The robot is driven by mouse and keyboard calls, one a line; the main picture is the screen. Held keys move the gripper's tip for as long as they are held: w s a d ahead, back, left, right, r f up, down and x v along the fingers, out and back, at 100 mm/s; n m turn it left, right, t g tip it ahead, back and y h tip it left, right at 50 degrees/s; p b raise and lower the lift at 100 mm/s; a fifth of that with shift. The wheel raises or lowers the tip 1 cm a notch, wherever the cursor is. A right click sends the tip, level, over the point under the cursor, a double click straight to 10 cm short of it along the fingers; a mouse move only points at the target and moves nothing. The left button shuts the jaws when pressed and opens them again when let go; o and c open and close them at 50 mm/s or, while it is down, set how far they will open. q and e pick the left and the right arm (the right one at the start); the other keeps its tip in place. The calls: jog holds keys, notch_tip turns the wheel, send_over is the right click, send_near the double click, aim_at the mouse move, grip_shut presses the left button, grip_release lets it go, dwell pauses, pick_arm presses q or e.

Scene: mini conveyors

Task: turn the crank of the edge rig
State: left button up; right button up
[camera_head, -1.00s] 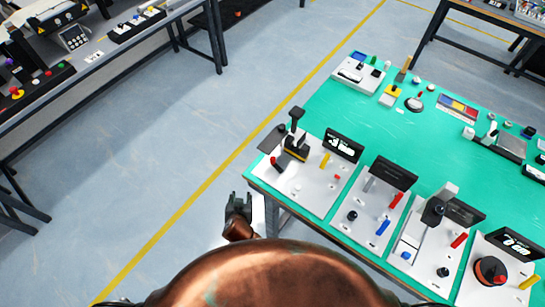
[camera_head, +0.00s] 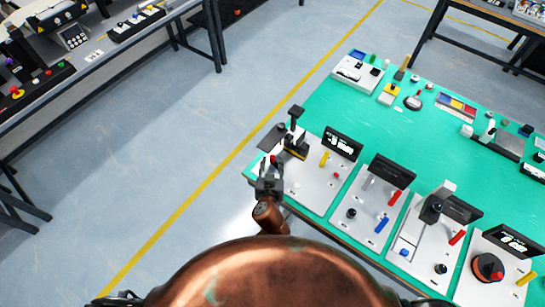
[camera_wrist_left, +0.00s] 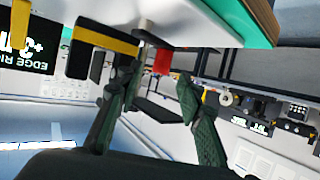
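The edge rig (camera_head: 318,186) is the leftmost white plate on the green table, at its near left corner. It has a black upright with a yellow-black part (camera_head: 296,148) and a black sign (camera_head: 342,144); the wrist view shows its sign reading "EDGE RIG" (camera_wrist_left: 55,52). A red piece, seemingly the crank's handle (camera_wrist_left: 162,62), shows below a metal shaft in the left wrist view. My left gripper (camera_head: 270,165) is at the table's corner beside the rig. Its fingers (camera_wrist_left: 157,80) are open, with the red handle just beyond and between the tips; contact is not visible. My right gripper is out of view.
More rigs stand in a row to the right, including one with a blue lever (camera_head: 382,225) and one with a round red-black knob (camera_head: 488,267). Small devices line the table's far side. The floor (camera_head: 170,170) left of the table is clear.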

aim_at(272, 158)
pick_arm(q)
jog(key=shift+x, duration=2.15)
grip_shut()
